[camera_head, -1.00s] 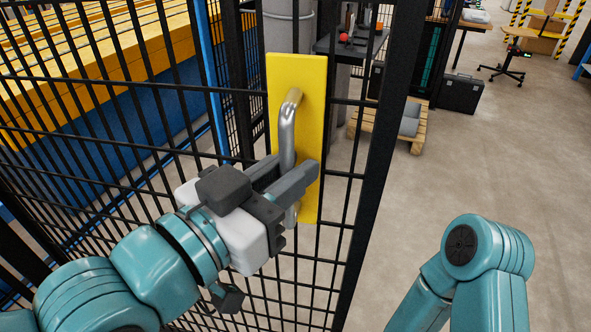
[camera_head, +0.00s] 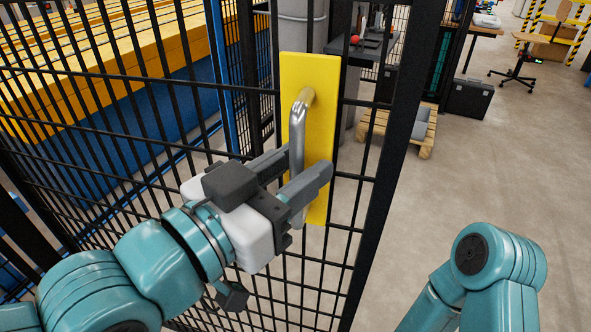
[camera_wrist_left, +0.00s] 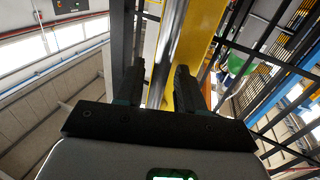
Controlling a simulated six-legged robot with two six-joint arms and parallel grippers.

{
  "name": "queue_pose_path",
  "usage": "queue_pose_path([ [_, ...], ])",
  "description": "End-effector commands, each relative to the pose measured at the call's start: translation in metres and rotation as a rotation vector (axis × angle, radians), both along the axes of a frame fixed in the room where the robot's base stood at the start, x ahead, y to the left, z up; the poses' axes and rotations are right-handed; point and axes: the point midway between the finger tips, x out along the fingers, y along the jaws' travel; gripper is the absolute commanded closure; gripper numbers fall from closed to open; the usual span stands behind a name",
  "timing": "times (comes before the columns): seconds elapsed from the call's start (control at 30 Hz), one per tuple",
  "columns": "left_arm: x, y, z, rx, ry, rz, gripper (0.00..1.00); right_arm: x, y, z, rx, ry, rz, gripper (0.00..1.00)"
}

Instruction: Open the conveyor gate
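The conveyor gate (camera_head: 383,170) is a black wire-mesh panel in the head view, with its frame edge right of the handle. A yellow plate (camera_head: 320,110) on it carries an upright silver bar handle (camera_head: 298,135). The handle also shows in the left wrist view (camera_wrist_left: 168,45), in front of the yellow plate (camera_wrist_left: 199,35). My left gripper (camera_head: 298,172) is open at the lower part of the handle. Its two fingers stand apart on either side of the bar, with gaps visible in the wrist view (camera_wrist_left: 158,82). My right gripper is out of view; only part of my right arm shows.
Behind the mesh at left is a yellow and blue conveyor structure (camera_head: 120,60). Right of the gate the concrete floor (camera_head: 480,165) is clear. A wooden pallet (camera_head: 428,145), a black case (camera_head: 468,97) and a chair (camera_head: 515,75) stand farther back.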

Motion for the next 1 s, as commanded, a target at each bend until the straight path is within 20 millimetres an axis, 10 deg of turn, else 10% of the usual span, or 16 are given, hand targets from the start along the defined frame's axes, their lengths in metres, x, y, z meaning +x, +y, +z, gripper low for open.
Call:
queue_pose_path([
  [0.53,-0.008,0.007,-0.004,0.004,0.002,-0.002,0.62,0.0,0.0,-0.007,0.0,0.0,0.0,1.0],
  [0.83,-0.06,0.059,-0.011,-0.004,-0.005,-0.001,0.62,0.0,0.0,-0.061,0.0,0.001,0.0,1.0],
  [1.0,-0.089,0.089,-0.001,-0.002,-0.002,0.0,0.62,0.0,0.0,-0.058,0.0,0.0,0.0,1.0],
])
